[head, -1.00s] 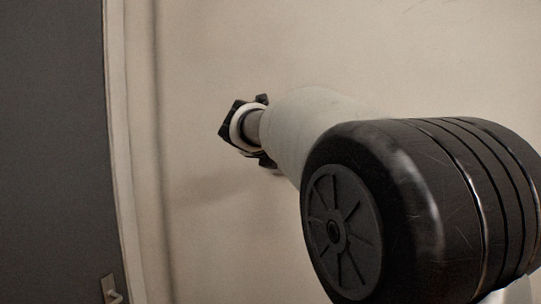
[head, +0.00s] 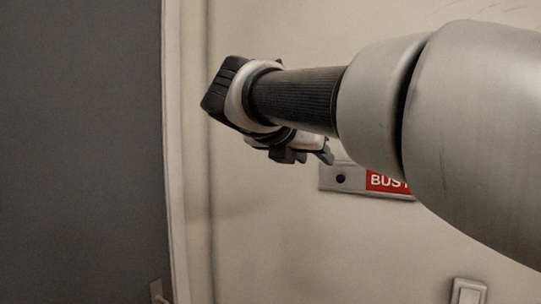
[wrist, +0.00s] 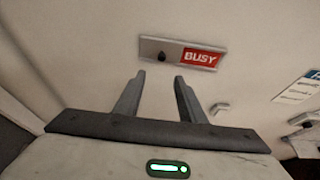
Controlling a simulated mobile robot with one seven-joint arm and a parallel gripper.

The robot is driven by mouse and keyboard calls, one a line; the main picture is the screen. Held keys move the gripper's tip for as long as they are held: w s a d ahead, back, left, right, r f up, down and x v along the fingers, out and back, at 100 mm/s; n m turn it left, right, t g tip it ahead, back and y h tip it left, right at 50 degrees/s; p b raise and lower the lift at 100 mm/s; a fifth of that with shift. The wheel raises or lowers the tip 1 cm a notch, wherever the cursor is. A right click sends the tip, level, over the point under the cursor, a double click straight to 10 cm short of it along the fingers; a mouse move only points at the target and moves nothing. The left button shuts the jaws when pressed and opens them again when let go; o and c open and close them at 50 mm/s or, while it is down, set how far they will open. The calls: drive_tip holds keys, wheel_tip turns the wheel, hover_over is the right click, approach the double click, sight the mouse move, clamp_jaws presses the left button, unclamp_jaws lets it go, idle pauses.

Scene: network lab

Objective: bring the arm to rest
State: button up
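My gripper (wrist: 159,95) shows in the wrist view with its two grey fingers apart and nothing between them. In the head view my gripper (head: 305,152) hangs at the end of my arm, in front of the pale wall, partly hidden behind the wrist. My arm reaches in from the right of the head view. In the wrist view the fingers point toward the wall below a sign that reads BUSY.
The BUSY sign (head: 385,182) is on the wall behind my arm; it also shows in the wrist view (wrist: 200,59). A light switch (head: 468,291) is below it. A dark grey door (head: 80,140) with a handle (head: 157,291) is at the left. A paper notice (wrist: 297,88) is at the right.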

drive_tip(key=s+d+f+m+g+y+p, duration=0.3)
drive_tip(key=s+d+f+m, duration=0.3)
drive_tip(key=s+f+m, duration=0.5)
drive_tip(key=s+a+f+m+g+y+p, duration=0.2)
drive_tip(key=s+a+f+m+y+p, duration=0.1)
drive_tip(key=s+f+m, duration=1)
drive_tip(key=m+y, duration=0.1)
drive_tip(key=m, duration=0.4)
drive_tip(key=shift+s+f+g+y, duration=0.2)
drive_tip(key=shift+s+g+y, duration=0.1)
drive_tip(key=shift+s, duration=0.05)
